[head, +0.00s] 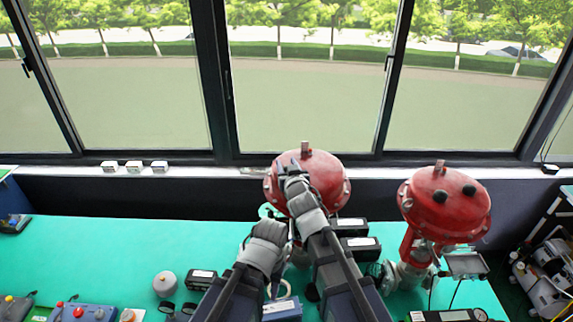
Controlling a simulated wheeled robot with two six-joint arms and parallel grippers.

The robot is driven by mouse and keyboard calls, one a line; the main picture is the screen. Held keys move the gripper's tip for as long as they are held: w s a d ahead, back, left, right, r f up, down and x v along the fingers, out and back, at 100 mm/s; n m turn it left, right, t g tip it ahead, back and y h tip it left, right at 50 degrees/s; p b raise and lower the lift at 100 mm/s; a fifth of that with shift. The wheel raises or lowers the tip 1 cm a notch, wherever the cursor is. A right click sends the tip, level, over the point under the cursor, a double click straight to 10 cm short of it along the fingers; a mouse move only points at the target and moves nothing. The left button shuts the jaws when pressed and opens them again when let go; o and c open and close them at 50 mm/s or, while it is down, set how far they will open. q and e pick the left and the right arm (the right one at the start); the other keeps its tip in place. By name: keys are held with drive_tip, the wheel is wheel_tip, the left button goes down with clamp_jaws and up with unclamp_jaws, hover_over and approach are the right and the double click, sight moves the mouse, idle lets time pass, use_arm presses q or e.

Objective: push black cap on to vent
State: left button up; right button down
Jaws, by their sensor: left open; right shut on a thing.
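A red domed valve actuator (329,178) stands at the middle of the bench. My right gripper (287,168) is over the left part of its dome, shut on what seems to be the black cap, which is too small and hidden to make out. The vent is not visible; my gripper covers that side of the dome. Whether cap and dome touch cannot be told. My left gripper (290,231) is open, lower down, in front of the actuator and close to my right wrist.
A second red actuator (455,209) with two black knobs on its dome stands at the right. Dark boxes (360,246) lie between them. A grey round part (165,284) and a blue control box (83,313) are at front left. The green bench (100,250) is clear at left.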

drive_tip(key=shift+f+b, duration=0.4)
drive_tip(key=shift+f, duration=0.05)
drive_tip(key=shift+c, duration=1.8)
unclamp_jaws()
drive_tip(key=p+v, duration=0.1)
drive_tip(key=v, duration=0.7)
drive_tip(key=shift+a, duration=0.1)
drive_tip(key=shift+f, duration=0.1)
